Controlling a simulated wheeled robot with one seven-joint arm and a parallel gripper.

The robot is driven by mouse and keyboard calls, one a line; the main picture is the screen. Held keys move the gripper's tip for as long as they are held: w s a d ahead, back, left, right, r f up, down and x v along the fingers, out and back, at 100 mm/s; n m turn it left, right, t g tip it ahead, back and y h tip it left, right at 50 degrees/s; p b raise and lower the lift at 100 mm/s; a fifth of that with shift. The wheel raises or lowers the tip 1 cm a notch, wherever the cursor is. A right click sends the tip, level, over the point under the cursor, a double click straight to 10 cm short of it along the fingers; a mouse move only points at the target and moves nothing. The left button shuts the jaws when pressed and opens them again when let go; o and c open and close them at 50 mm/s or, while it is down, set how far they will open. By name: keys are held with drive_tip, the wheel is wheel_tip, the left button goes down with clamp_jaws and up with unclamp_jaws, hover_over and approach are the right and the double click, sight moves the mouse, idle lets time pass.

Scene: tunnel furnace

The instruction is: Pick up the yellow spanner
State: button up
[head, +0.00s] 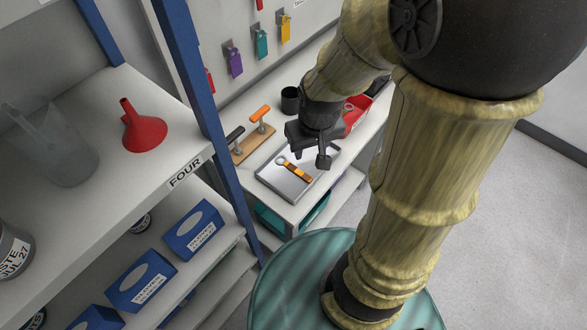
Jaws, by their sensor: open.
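The yellow spanner (297,171) lies flat in a shallow metal tray (273,181) on the low white bench. Its ring end points to the upper left. My gripper (313,156) is above the tray's far part, open and empty, with its fingers apart and pointing down. It appears a little above and beyond the spanner, apart from it. The gripper hides part of the tray's back edge.
Left of the tray is a wooden block with orange-handled (260,113) and black-handled tools. A dark cup (290,100) and a red bin (355,114) stand behind. A shelf's blue post (185,70) rises at left, with a red funnel (143,128) on the shelf.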

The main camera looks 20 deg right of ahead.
drive_tip(key=w+f+n+g+b, duration=0.2)
drive_tip(key=w+f+n, duration=0.4)
drive_tip(key=w+f, duration=0.3)
drive_tip(key=w+b, duration=0.1)
drive_tip(key=w, duration=0.3)
drive_tip(key=shift+w+a+f, duration=0.2)
drive_tip(key=shift+w+a, duration=0.1)
drive_tip(key=shift+w, duration=0.05)
drive_tip(key=shift+f, duration=0.1)
drive_tip(key=p, duration=0.2)
hover_over(294, 168)
wheel_tip(294, 168, down, 12)
drive_tip(key=shift+w+a, duration=0.1)
drive_tip(key=shift+a, duration=0.05)
drive_tip(key=shift+b, duration=0.3)
drive_tip(key=shift+f+p, duration=0.35)
drive_tip(key=shift+f, duration=0.3)
drive_tip(key=shift+f+p, duration=0.45)
drive_tip(key=shift+f, duration=1.5)
